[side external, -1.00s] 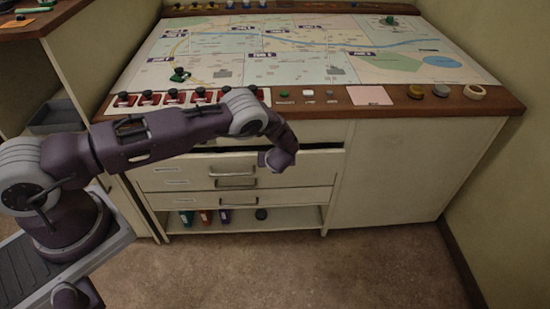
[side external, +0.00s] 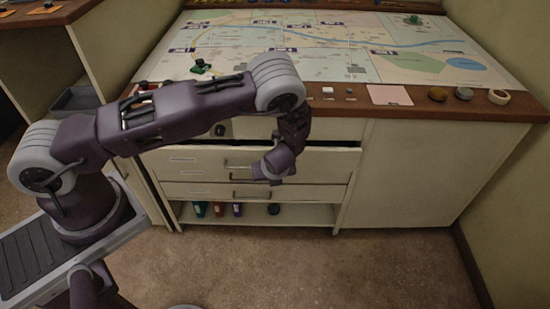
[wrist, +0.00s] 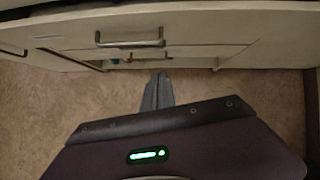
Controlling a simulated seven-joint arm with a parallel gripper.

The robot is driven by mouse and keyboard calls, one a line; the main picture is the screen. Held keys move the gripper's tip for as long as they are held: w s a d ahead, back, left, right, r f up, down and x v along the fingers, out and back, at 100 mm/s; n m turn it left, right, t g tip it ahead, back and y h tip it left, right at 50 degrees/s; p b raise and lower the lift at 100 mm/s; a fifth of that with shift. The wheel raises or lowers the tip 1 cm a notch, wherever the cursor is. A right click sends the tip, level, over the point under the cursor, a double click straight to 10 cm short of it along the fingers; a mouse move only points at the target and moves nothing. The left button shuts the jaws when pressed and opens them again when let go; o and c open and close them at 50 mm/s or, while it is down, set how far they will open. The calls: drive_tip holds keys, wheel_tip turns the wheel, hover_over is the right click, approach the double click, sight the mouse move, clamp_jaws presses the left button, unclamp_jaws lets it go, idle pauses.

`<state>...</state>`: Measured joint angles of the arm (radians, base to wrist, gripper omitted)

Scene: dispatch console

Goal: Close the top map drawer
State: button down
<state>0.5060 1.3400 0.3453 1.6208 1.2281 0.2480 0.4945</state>
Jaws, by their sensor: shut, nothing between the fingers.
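The top map drawer (side external: 204,160) is a cream front with a metal bar handle, under the map table. It stands partly out, with a dark gap along its upper edge at the right. My gripper (side external: 268,178) is shut and empty, pointing down in front of the drawer fronts, right of the top handle. I cannot tell whether it touches a front. In the wrist view the shut fingers (wrist: 158,82) lie below the drawer handle (wrist: 130,43), over the floor. My forearm hides part of the cabinet's upper left.
A lower drawer (side external: 205,190) appears closed. An open shelf beneath holds coloured binders (side external: 218,209) and a dark round object (side external: 273,209). The map table (side external: 345,45) overhangs above, with small items on its wooden edge. The floor (side external: 330,265) in front is clear.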

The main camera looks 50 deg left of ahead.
drive_tip(key=s+a+f+n+g+h, duration=0.25)
drive_tip(key=s+n+h, duration=0.25)
drive_tip(key=s+n, duration=0.35)
drive_tip(key=w+a+r+n+t, duration=0.2)
drive_tip(key=a+r+n+t, duration=0.45)
drive_tip(key=a+n, duration=0.2)
approach(244, 153)
drive_tip(key=w+d+f, duration=0.2)
drive_tip(key=d+f, duration=0.2)
drive_tip(key=d, duration=0.1)
drive_tip(key=w+a, duration=0.2)
drive_tip(key=shift+w+a+f, duration=0.2)
drive_tip(key=shift+a, duration=0.2)
drive_tip(key=shift+w+a, duration=0.2)
